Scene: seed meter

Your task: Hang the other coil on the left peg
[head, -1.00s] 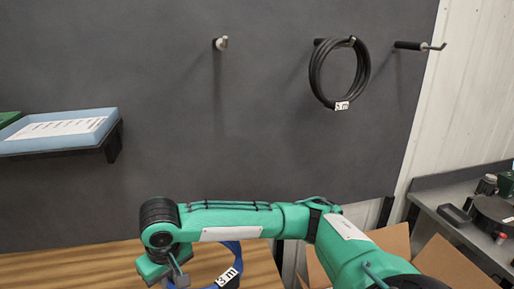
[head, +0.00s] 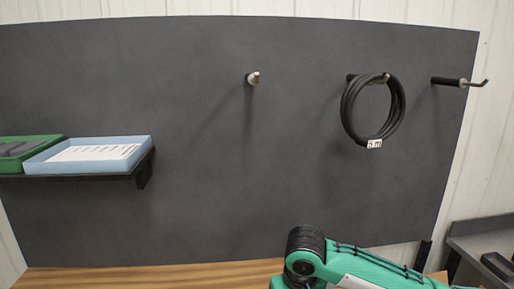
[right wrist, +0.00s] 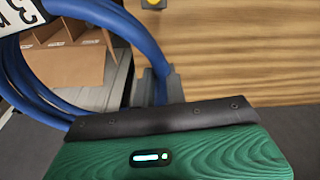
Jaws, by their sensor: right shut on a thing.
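The left peg (head: 252,78) is a bare metal-tipped peg on the dark grey board. A black coil (head: 347,108) with a white label hangs on the middle peg (head: 353,78). The other coil is blue (right wrist: 112,18); it shows in the right wrist view with a white label at top left. My right gripper (right wrist: 155,86) is shut on the blue coil, with its grey fingers around the strands. In the head view only my right arm shows at the bottom, well below the pegs; the gripper and blue coil are out of frame. My left gripper is not in view.
A right peg (head: 460,82) is empty. A shelf at left holds a light blue tray (head: 142,150) and a green tray (head: 58,139). A wooden table (head: 150,279) runs below the board. A cardboard box (right wrist: 65,60) shows in the right wrist view.

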